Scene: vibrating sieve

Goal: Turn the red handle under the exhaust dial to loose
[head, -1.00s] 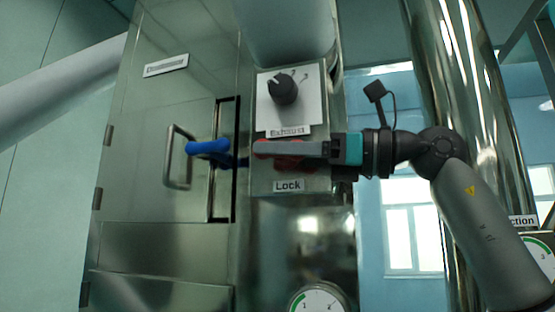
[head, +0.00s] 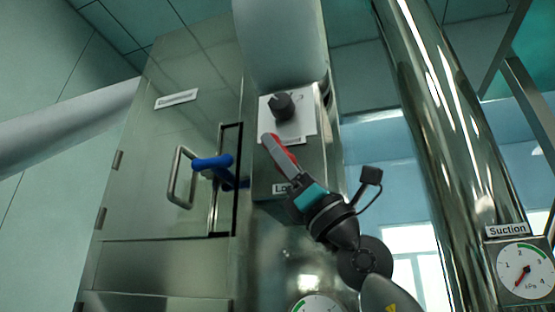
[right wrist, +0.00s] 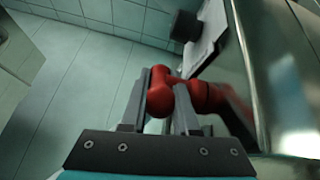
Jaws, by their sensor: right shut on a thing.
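The red handle (head: 286,154) sits below the exhaust dial (head: 281,106), a black knob on a white plate. My right gripper (head: 266,140) is shut on the handle, its fingers pointing up and left across it. They hide part of the handle and of the Exhaust label. In the right wrist view the red handle (right wrist: 207,96) shows with its end between the two grey fingers (right wrist: 163,82). The Lock label (head: 281,189) below is partly covered by my gripper. My left gripper is not in view.
Left of the handle is a steel cabinet door with a blue handle (head: 212,161) and a metal pull (head: 181,178). A thick steel column (head: 440,130) and a Suction gauge (head: 524,271) stand at the right. Another gauge (head: 319,305) shows at the bottom edge.

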